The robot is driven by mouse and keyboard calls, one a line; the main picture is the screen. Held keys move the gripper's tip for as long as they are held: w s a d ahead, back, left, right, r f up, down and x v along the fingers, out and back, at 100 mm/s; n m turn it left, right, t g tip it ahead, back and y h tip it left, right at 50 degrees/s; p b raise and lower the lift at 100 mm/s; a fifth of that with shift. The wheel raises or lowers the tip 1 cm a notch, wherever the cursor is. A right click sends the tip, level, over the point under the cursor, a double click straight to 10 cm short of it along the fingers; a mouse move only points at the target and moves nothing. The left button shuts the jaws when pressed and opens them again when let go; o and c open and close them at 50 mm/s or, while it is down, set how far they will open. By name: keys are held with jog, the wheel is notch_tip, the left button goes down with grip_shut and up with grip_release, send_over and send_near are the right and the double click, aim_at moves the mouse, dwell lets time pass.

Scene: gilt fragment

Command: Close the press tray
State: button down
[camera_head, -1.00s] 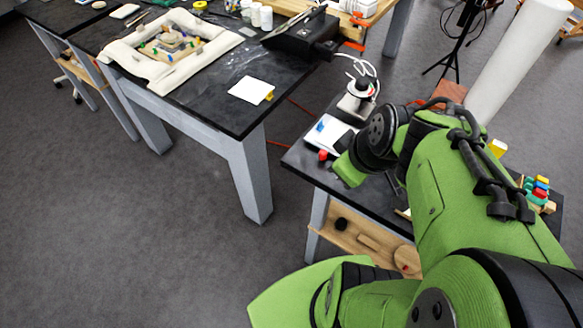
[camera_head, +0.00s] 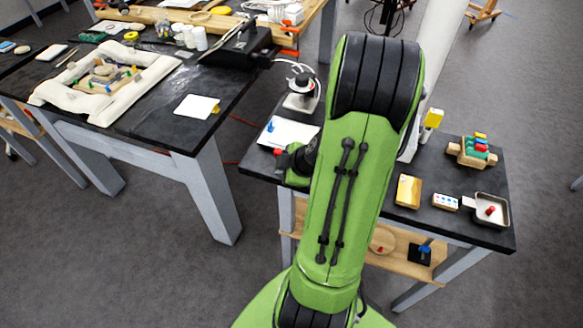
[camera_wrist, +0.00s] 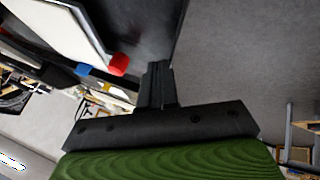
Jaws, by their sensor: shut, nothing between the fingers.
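My gripper (camera_wrist: 158,85) shows in the wrist view with its dark fingers together and nothing between them. In the head view my green arm hides it. I cannot tell for certain which thing is the press tray. A black box-like device with a long bar on top (camera_head: 238,46) stands at the right end of the left table and may be the press. My gripper is apart from it, near the left edge of the right table. A shallow grey tray (camera_head: 503,215) holding a small red item sits at the right table's front right.
A white sheet (camera_head: 288,133) with blue and red pieces lies beside my wrist; its red piece (camera_wrist: 118,65) is near my fingers. The left table (camera_head: 165,110) bears a white padded frame (camera_head: 60,98). The right table (camera_head: 470,180) holds small blocks. Grey floor (camera_head: 130,250) is open front left.

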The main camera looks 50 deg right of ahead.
aim_at(292, 134)
jog(key=shift+w+d+r+p, duration=0.1)
jog(key=shift+w+d+p, duration=0.25)
jog(key=shift+w+d, duration=1.05)
jog(key=w+d, duration=0.1)
jog(key=d, duration=0.2)
jog(key=w+d+b, duration=0.1)
jog(key=d, duration=0.2)
jog(key=w+d+b, duration=0.1)
jog(key=d, duration=0.2)
jog(key=shift+w+d, duration=0.25)
jog(key=shift+d, duration=0.3)
jog(key=shift+a+r, duration=0.1)
jog(key=shift+a, duration=0.05)
jog(key=shift+b, duration=0.35)
